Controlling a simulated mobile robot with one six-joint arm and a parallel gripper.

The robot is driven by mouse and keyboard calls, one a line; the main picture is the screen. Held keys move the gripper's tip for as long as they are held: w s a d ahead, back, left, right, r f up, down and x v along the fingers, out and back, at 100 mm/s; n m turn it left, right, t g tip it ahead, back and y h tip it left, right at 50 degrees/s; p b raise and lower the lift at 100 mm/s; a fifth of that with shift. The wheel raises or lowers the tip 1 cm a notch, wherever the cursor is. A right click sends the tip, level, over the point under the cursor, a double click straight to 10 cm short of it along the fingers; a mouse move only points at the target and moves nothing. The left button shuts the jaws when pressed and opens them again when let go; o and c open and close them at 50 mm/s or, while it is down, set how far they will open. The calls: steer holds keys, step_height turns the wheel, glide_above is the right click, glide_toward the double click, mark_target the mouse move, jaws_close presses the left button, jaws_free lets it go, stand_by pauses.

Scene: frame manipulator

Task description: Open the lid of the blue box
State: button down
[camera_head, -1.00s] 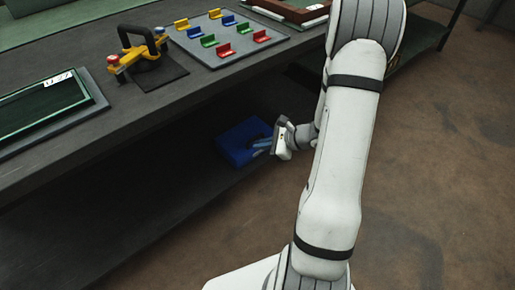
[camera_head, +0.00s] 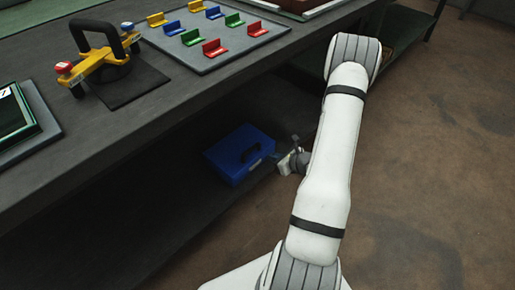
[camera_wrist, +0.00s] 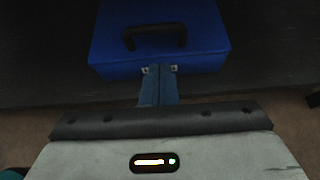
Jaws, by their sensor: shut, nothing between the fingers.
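The blue box (camera_head: 236,158) sits on the dark lower shelf under the workbench, with its lid shut and a black handle (camera_head: 251,153) on top. In the wrist view the box (camera_wrist: 205,52) fills the top middle, with its handle (camera_wrist: 155,36) on the lid and small metal latches on its front edge. My gripper (camera_head: 277,158) is at the right side of the box in the head view. In the wrist view its blue fingers (camera_wrist: 159,72) are together and empty, pointing at the front edge between the latches. I cannot tell whether the fingertips touch the box.
The bench top above carries a grey board (camera_head: 262,36) with coloured clips, a yellow fixture (camera_head: 100,68) with a black handle, and a dark tray (camera_head: 12,118). The lower shelf (camera_head: 130,215) is clear left of the box. Open brown floor (camera_head: 430,170) lies to the right.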

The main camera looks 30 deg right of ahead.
steer(key=b+x, duration=0.3)
steer(key=x, duration=0.7)
steer(key=shift+r, duration=0.15)
